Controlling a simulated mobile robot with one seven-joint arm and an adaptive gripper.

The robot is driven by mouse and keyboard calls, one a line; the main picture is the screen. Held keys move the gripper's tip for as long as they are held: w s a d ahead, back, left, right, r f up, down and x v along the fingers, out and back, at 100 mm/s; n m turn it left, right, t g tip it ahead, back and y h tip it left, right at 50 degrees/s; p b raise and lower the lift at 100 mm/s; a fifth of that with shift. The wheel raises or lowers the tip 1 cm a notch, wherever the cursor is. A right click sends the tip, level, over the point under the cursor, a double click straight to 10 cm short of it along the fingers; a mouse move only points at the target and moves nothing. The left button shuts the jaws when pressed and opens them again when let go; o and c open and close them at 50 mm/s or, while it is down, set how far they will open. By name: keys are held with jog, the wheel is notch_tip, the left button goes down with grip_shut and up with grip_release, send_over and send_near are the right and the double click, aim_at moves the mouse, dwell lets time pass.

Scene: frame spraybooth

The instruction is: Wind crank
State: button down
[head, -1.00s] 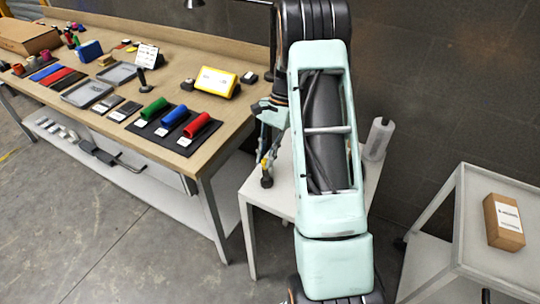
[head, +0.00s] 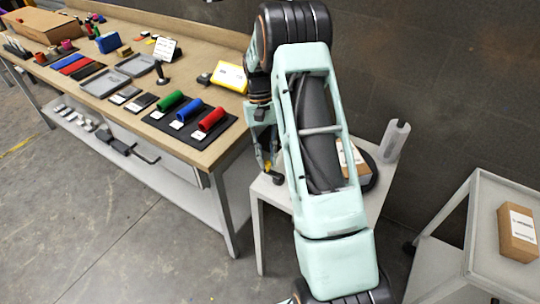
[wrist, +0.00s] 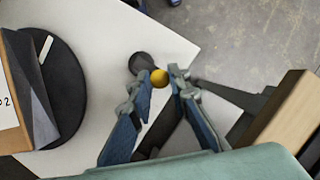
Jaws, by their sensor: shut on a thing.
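My gripper (wrist: 163,76) is low at the near-left edge of a small white table. In the wrist view its two blue-grey fingers stand on either side of a yellow ball-shaped piece (wrist: 160,77), which I take for part of the crank handle. A dark round end (wrist: 139,63) sits just beyond it, and a dark bar (wrist: 228,94) runs off to the right. In the head view my gripper (head: 265,150) is partly behind my arm, with the yellow piece (head: 268,167) at its tips. The fingers' exact contact is hard to see.
The white table (head: 275,191) carries a black disc (head: 371,173) with a cardboard box (head: 350,158) and a grey upright piece (head: 395,140). A workbench (head: 215,150) with coloured rolls stands left. A cart (head: 480,225) with another box (head: 518,232) stands right. Floor is open in front.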

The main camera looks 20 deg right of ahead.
jog(key=n, duration=0.1)
jog(key=s+a+n+h, duration=0.1)
jog(key=n, duration=0.2)
jog(key=shift+s+a+h, duration=0.15)
jog(key=shift+a+h, duration=0.1)
jog(key=shift+h, duration=0.05)
jog(key=shift+s+a+n+h, duration=0.1)
jog(key=shift+s+n+h, duration=0.2)
jog(key=shift+n, duration=0.55)
jog(key=shift+s+a+n+h, duration=0.1)
jog(key=shift+s+n+h, duration=0.2)
jog(key=shift+n, duration=0.55)
jog(key=c, duration=1.8)
grip_release()
jog(key=v, duration=1.2)
jog(key=shift+s+r, duration=0.1)
jog(key=shift+s, duration=0.15)
jog(key=shift+t, duration=0.3)
